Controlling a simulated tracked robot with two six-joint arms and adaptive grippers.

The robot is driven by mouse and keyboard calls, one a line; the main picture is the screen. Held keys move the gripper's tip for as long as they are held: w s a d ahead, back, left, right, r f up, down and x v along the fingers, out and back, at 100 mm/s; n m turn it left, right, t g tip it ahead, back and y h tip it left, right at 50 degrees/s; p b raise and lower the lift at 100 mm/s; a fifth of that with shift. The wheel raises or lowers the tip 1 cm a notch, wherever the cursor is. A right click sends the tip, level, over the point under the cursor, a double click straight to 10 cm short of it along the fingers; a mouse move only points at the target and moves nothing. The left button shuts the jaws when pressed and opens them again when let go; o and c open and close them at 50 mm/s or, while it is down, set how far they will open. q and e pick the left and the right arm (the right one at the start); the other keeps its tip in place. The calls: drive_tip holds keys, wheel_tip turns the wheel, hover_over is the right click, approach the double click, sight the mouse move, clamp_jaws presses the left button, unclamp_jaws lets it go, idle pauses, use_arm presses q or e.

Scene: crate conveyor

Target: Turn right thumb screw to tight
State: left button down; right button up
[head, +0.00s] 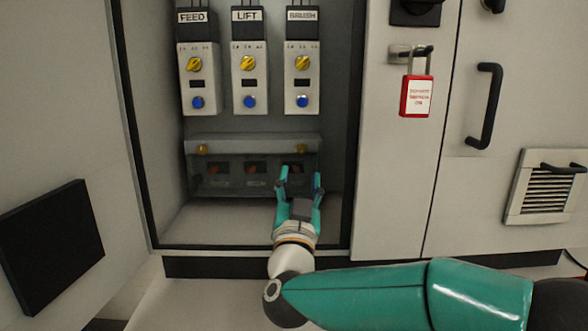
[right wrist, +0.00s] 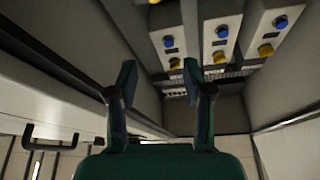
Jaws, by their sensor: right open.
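I cannot make out the thumb screw in that view. My left gripper is not in view.
Modules labelled FEED (head: 196,75), LIFT (head: 248,75) and BRUSH (head: 302,75) hang above the cover, each with a yellow knob and blue button. A red padlock (head: 416,96) hangs right of the opening. The cabinet floor (head: 220,222) is clear at left.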

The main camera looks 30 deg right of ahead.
sight(301, 151)
drive_tip(key=w+d, duration=0.2)
drive_tip(key=w, duration=0.1)
drive_tip(key=w+d, duration=0.3)
drive_tip(key=w, duration=0.1)
drive_tip(key=w+d, duration=0.3)
drive_tip(key=w, duration=0.1)
drive_tip(key=shift+w+d+r, duration=0.2)
drive_tip(key=shift+w+d, duration=0.15)
drive_tip(key=shift+w, duration=0.2)
clamp_jaws()
